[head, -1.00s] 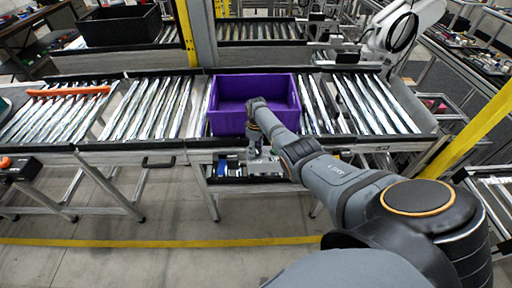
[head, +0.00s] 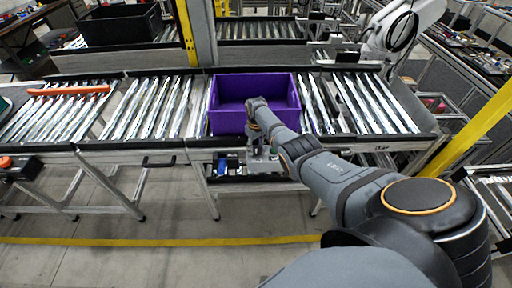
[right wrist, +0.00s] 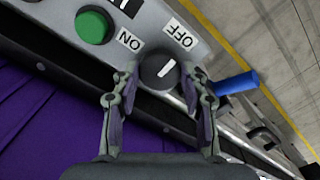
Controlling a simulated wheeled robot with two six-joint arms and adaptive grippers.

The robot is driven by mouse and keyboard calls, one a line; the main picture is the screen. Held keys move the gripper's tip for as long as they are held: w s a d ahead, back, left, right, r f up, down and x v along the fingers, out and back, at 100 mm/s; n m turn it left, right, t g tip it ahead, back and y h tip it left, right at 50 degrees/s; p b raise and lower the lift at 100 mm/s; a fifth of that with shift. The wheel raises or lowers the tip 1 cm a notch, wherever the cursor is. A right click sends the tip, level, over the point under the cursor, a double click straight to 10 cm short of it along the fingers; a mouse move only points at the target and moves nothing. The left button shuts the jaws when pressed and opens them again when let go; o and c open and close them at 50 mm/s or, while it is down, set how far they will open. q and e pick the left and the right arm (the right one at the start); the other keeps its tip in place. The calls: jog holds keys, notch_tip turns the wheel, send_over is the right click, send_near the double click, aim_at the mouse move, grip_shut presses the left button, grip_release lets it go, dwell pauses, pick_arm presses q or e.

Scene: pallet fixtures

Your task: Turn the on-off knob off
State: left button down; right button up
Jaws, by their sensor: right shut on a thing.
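The on-off knob (right wrist: 155,75) is a round dark dial with a white mark on a grey panel (right wrist: 145,22). In the right wrist view the mark slants up and to the right, toward the OFF label (right wrist: 180,35). The ON label (right wrist: 129,40) is up and left of the knob. My right gripper (right wrist: 160,72) is shut on the knob, one finger on either side. In the head view my right gripper (head: 254,148) is low in front of the conveyor, and the knob is too small to make out there. My left gripper is out of view.
A green button (right wrist: 93,26) is left of the ON label. A blue part (right wrist: 237,83) sticks out right of the fingers. A purple crate (head: 283,83) stands on the roller conveyor (head: 150,108), behind my right gripper. The floor in front is clear.

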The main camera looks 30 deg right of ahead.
aim_at(256, 149)
jog(key=o, duration=1.2)
jog(key=shift+c, duration=0.2)
notch_tip(256, 149, up, 12)
